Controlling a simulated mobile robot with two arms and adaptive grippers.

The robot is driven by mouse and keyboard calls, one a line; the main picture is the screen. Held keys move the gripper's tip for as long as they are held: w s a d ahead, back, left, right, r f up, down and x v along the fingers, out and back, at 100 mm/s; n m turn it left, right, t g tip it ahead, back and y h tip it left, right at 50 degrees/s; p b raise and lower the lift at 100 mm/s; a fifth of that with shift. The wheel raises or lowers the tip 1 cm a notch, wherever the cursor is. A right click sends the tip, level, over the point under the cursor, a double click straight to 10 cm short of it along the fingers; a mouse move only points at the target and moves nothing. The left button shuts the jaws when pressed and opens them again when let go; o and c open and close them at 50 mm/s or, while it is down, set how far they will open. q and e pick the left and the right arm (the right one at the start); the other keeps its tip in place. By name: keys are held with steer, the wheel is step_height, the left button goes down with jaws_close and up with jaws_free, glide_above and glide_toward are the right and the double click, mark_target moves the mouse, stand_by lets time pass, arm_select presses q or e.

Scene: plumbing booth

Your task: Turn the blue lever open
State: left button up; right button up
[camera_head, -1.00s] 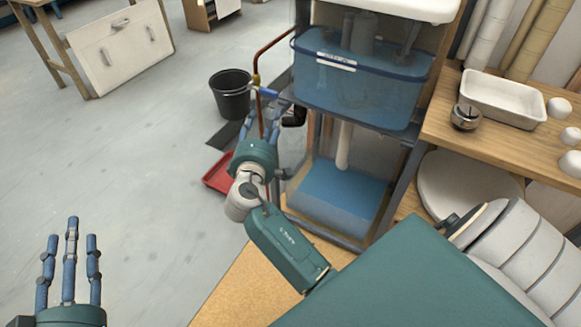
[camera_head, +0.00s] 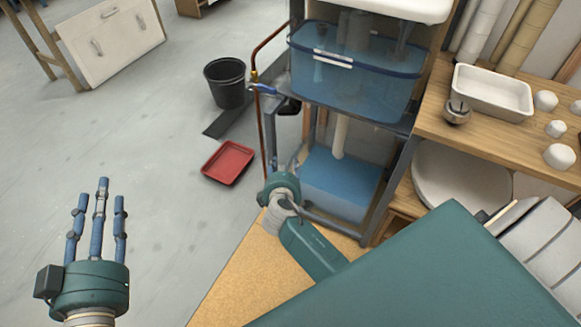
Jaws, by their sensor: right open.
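The blue lever (camera_head: 265,89) is on a brass valve (camera_head: 254,77) in a copper pipe (camera_head: 260,130) at the left side of the shelf frame. The lever points right, roughly across the upright pipe. My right gripper (camera_head: 283,164) is well below the lever, near the lower part of the pipe, and does not touch the lever. It is open; its fingers are partly hidden behind its palm. My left gripper (camera_head: 99,195) is at the lower left over bare floor, with fingers spread and empty.
A black bucket (camera_head: 225,85) and red tray (camera_head: 228,163) are on the floor at left. A wooden shelf (camera_head: 490,135) is at right.

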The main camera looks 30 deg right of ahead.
steer(key=shift+s+f, duration=0.25)
steer(key=shift+f, duration=0.1)
stand_by(0.3)
